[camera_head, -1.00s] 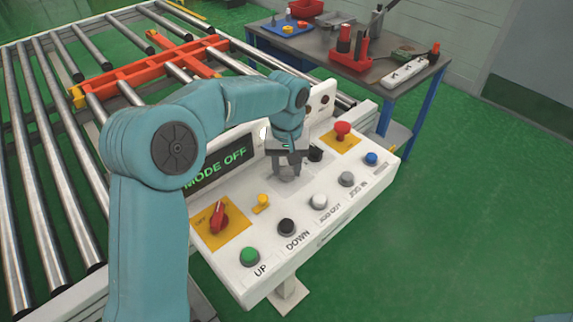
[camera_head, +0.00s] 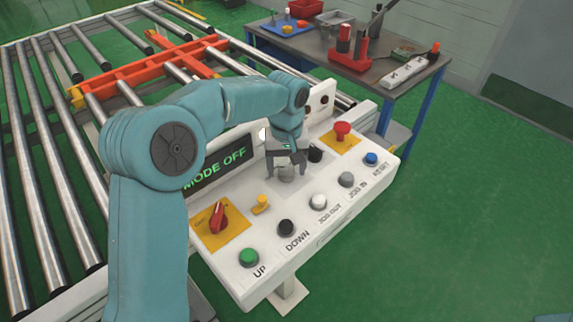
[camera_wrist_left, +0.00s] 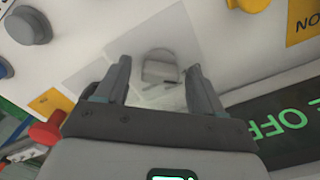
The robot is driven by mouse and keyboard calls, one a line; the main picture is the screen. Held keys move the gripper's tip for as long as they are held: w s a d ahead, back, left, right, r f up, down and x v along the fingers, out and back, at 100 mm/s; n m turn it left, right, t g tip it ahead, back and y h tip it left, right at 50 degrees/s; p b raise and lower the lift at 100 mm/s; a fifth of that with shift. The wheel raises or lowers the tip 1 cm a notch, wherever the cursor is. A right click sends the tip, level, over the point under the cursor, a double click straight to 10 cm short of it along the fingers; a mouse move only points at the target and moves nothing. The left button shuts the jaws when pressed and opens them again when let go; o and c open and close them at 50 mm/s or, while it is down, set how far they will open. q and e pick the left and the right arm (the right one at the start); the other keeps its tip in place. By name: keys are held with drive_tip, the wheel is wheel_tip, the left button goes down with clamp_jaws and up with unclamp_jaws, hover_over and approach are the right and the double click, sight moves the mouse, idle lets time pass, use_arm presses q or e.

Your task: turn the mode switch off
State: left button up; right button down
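The white control panel (camera_head: 325,222) has a display (camera_head: 217,168) reading "MODE OFF" in green. A grey knob (camera_head: 286,173), apparently the mode switch, sits on a pale grey plate in the panel's middle. Its label cannot be read. My left gripper (camera_head: 286,162) points down over this knob, fingers spread. In the left wrist view the grey knob (camera_wrist_left: 160,70) shows between and beyond the two open fingertips (camera_wrist_left: 158,82), with a visible gap on each side. My right gripper is not in view.
The panel also has a red rotary switch (camera_head: 218,216), a yellow knob (camera_head: 261,204), a black knob (camera_head: 315,153), a red emergency button (camera_head: 342,131) and a front row of push buttons. A roller conveyor (camera_head: 50,150) lies behind left; a workbench (camera_head: 370,70) stands behind right.

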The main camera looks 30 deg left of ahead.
sight(286, 168)
use_arm(q)
wheel_tip(286, 168, up, 16)
drive_tip(key=p, duration=0.2)
drive_tip(key=shift+r, duration=0.15)
drive_tip(key=shift+s, duration=0.1)
idle(0.5)
